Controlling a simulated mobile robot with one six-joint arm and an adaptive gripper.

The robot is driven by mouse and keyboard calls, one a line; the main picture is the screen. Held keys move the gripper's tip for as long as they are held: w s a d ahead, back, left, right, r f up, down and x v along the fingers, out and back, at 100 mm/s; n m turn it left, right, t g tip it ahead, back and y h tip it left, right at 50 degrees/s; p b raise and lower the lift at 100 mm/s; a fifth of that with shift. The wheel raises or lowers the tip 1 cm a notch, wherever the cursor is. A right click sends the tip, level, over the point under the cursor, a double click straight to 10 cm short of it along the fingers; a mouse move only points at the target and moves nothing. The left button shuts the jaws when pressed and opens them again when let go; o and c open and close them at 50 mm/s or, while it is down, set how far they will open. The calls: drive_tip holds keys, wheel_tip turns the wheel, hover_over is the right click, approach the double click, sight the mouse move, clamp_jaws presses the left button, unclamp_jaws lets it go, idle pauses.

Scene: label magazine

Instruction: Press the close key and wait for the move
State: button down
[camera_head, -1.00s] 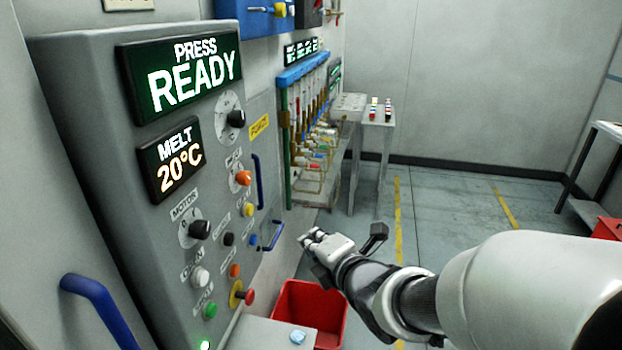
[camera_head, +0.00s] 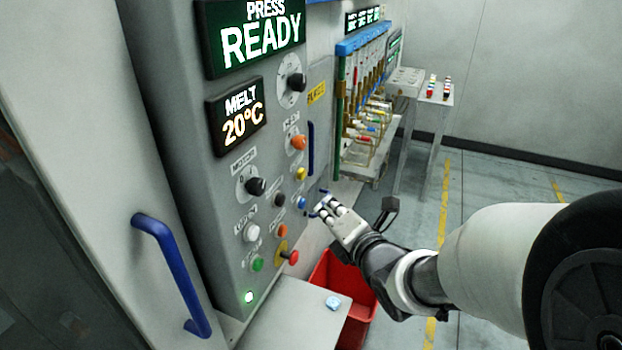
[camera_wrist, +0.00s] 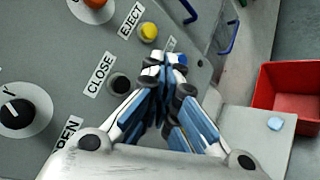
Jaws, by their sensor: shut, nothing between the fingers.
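The close key is a dark round button (camera_head: 279,200) on the grey press panel (camera_head: 215,185). In the wrist view the close key (camera_wrist: 120,83) sits beside its CLOSE label (camera_wrist: 100,74). My gripper (camera_head: 322,207) is shut and empty, in front of the panel and to the right of the key. In the wrist view my gripper's fingertips (camera_wrist: 163,60) lie right of the close key, below the yellow eject button (camera_wrist: 148,32), and partly cover a blue button (camera_wrist: 182,59). I cannot tell whether they touch the panel. The display (camera_head: 255,32) reads PRESS READY.
The melt display (camera_head: 238,116) reads 20°C. A red mushroom button (camera_head: 292,257), a green button (camera_head: 257,264) and a white button (camera_head: 251,232) are lower on the panel. A red bin (camera_head: 362,300) stands below my gripper. A blue handle (camera_head: 172,265) juts out at left.

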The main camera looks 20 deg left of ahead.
sight(280, 200)
drive_tip(key=a+b, duration=0.1)
drive_tip(key=a, duration=0.5)
drive_tip(key=shift+w, duration=0.25)
drive_tip(key=shift+a+f+b, duration=0.1)
drive_tip(key=shift+a+b, duration=0.15)
drive_tip(key=shift+b, duration=0.15)
idle(0.9)
drive_tip(key=shift+a, duration=0.15)
